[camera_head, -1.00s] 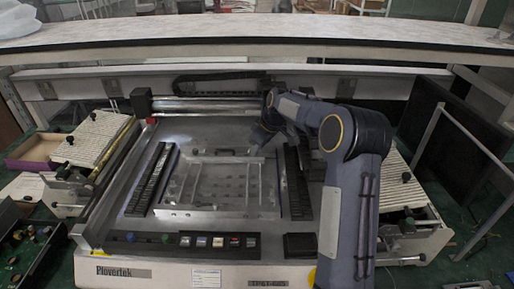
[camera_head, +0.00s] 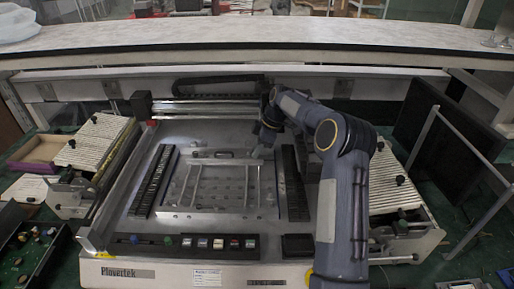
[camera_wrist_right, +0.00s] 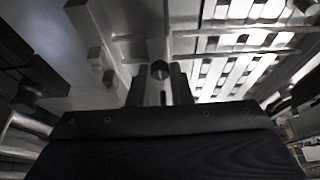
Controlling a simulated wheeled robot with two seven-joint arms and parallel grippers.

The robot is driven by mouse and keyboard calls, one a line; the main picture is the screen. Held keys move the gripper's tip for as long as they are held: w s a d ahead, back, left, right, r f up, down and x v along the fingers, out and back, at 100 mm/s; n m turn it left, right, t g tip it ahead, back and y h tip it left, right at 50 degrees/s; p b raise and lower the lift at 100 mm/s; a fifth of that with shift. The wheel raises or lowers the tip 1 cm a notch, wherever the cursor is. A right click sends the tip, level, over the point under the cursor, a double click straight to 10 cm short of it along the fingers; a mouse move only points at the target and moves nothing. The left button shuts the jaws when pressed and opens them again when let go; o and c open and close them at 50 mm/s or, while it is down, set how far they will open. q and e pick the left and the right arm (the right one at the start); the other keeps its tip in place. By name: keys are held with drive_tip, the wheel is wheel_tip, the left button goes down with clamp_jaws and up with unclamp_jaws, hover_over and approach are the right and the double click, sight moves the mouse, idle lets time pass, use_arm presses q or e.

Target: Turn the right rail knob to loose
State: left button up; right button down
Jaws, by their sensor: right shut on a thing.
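My right gripper (camera_head: 262,146) reaches in over the machine's work plate, at the back right corner of the inner rail frame (camera_head: 212,209). In the right wrist view its two dark fingers (camera_wrist_right: 160,88) are closed around a small round dark knob (camera_wrist_right: 160,70). The knob's face shows between the fingertips. In the head view the wrist and fingers hide the knob. I cannot read any loose or tight mark on it. The right rail (camera_head: 246,187) of the frame runs towards the front, below the gripper. My left gripper is not in view.
Black slotted strips flank the frame, one left (camera_head: 154,182) and one right (camera_head: 292,184). A row of buttons (camera_head: 218,244) lines the machine's front. Ribbed feeder banks stand left (camera_head: 98,140) and right (camera_head: 397,187). A pale shelf (camera_head: 250,38) crosses above the back.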

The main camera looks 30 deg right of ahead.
idle(0.3)
drive_tip(key=c, duration=1.3)
unclamp_jaws()
drive_tip(key=shift+b+v, duration=0.35)
drive_tip(key=shift+v, duration=3.55)
